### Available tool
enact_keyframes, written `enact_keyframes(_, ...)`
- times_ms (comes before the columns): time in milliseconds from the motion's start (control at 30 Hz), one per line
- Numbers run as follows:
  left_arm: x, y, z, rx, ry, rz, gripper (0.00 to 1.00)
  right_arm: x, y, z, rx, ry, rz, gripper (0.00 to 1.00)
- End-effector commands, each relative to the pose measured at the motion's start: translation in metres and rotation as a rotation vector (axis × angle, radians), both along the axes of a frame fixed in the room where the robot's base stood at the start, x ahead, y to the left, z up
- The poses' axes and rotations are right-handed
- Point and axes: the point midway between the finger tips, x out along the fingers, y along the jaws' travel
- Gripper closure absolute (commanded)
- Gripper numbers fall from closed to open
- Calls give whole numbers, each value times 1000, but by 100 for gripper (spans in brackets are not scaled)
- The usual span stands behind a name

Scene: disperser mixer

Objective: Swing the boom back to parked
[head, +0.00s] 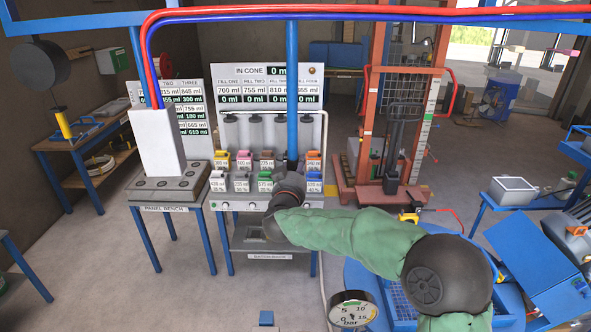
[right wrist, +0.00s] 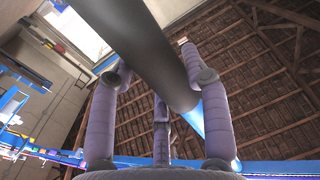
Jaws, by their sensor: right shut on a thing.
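The boom shows as a blue beam with red and blue hoses (head: 400,14) across the top of the head view. A blue vertical pole (head: 292,95) hangs down in front of the white dispenser panel. My right gripper (head: 289,183) is at the pole's lower end, its fingers largely hidden by my wrist. In the right wrist view, my right gripper (right wrist: 160,82) has its fingers around a dark grey cylindrical grip (right wrist: 150,45), with a blue length of pole beyond it. My left gripper is not in view.
A panel bench (head: 165,192) with a white box stands left of the dispenser (head: 268,100). An orange-red lift frame (head: 372,100) stands to the right.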

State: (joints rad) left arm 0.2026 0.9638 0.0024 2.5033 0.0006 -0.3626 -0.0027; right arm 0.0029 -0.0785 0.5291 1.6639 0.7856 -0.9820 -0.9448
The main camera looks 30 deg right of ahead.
Motion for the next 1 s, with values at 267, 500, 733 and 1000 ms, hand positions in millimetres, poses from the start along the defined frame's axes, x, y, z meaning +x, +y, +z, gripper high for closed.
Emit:
enact_keyframes(267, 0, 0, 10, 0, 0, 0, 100, 24, -11, 6, 0, 0, -12, 100)
enact_keyframes(500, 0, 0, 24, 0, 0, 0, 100, 60, -30, 11, -1, -4, -33, 100)
enact_keyframes(733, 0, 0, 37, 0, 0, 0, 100, 92, -49, 10, -2, -7, -53, 100)
enact_keyframes(1000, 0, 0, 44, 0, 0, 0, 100, 111, -62, 7, -3, -9, -65, 100)
